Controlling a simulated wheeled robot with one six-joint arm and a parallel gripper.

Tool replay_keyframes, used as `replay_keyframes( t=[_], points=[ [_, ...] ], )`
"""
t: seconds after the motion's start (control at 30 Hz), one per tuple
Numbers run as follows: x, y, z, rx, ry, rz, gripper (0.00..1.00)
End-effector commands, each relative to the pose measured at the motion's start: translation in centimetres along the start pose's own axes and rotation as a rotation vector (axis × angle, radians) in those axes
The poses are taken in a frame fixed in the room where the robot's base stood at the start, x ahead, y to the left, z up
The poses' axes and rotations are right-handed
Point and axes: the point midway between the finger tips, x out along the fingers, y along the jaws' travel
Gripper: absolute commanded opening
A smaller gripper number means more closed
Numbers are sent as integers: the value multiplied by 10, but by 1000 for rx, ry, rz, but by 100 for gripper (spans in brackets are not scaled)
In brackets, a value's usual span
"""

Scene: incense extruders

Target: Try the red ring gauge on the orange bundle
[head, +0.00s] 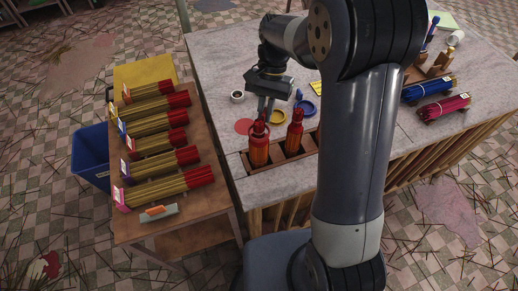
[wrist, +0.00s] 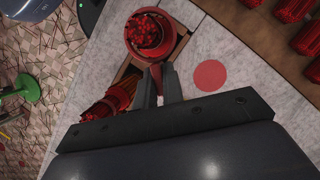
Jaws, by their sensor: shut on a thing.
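The orange bundle (head: 258,153) stands upright in the left end slot of a wooden rack (head: 280,165), with red tips on top. The red ring gauge (wrist: 149,57) is around the bundle's red tips (wrist: 146,30) in the wrist view. In the head view the ring is small near the bundle's top. My gripper (wrist: 159,80) is shut on the near side of the ring gauge, beside the bundle. It shows above and behind the bundle in the head view (head: 266,112). How far down the ring sits is hard to tell.
A second bundle (head: 295,133) stands close by in the rack. A red disc mark (head: 244,126) on the table is bare. Incense bundles (head: 160,140) fill the left side table.

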Motion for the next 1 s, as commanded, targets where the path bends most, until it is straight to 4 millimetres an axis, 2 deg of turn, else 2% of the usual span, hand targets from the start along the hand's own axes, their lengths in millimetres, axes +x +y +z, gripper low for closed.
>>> replay_keyframes(
  t=[0.03, 1.0],
  points=[
    [-6, 0, 2, 0, 0, 0, 0],
    [-61, 0, 22, 0, 0, 0, 0]
  ],
)
